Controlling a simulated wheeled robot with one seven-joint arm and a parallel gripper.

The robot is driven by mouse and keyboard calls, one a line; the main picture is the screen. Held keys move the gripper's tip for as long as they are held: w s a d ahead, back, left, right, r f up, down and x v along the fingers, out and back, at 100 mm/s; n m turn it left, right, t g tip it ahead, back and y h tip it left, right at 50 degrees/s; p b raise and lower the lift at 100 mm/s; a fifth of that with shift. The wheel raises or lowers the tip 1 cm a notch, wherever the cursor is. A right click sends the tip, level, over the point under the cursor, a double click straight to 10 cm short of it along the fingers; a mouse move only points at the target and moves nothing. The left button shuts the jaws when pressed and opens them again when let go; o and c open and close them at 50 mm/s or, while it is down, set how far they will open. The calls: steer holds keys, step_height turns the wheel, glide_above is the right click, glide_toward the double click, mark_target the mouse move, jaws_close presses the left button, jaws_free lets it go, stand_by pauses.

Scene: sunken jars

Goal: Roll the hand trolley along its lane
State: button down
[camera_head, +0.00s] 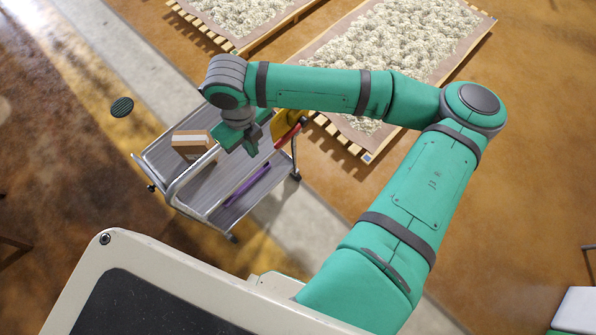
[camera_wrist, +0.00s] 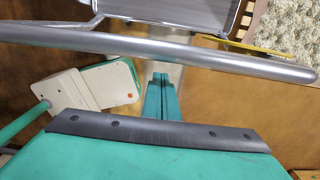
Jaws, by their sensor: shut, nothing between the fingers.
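The hand trolley (camera_head: 238,200) is a grey, ribbed metal cart with silver tube rails, standing on the floor below my gripper (camera_head: 240,140). In the wrist view a silver tube bar (camera_wrist: 160,45) of the trolley crosses the upper picture, with part of the grey deck (camera_wrist: 185,12) beyond. My gripper's teal fingers (camera_wrist: 160,88) are shut with nothing between them. Their tips lie just below the bar in that picture; I cannot tell whether they touch it. The arm hides part of the trolley in the head view.
A brown-and-white box (camera_head: 192,140), a purple rod (camera_head: 247,184) and a red item (camera_head: 289,135) lie on the trolley. Slatted pallets with pale fluffy material (camera_head: 410,40) lie beyond, close to its far side. A pale floor strip (camera_head: 305,215) runs underneath. Brown floor on the left is mostly clear.

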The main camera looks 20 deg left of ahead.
steer(key=w+a, duration=0.3)
steer(key=a, duration=0.5)
steer(key=w+a, duration=0.3)
steer(key=a, duration=0.4)
steer(key=shift+w+a, duration=0.15)
steer(key=shift+a, duration=0.25)
